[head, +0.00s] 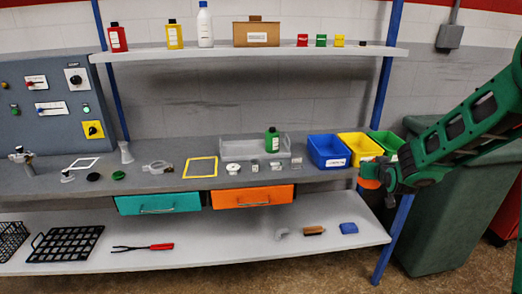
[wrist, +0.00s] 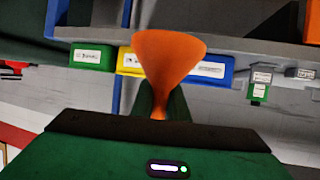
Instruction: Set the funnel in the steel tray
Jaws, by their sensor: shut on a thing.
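My gripper (head: 383,178) is shut on the orange funnel (head: 369,176), off the bench's right end in front of the colored bins. In the wrist view the funnel (wrist: 168,62) shows its wide cone beyond the gripper's green body; its narrow end is at the jaws. The fingertips are largely hidden. A low grey tray (head: 236,150), which looks like the steel tray, sits at the back of the bench, left of the blue bin. The funnel is well to the right of it and apart from it.
A green bottle (head: 272,142) stands at the tray's right part. Small parts lie before the tray, beside a yellow frame (head: 201,167). A shelf (head: 250,53) runs above.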

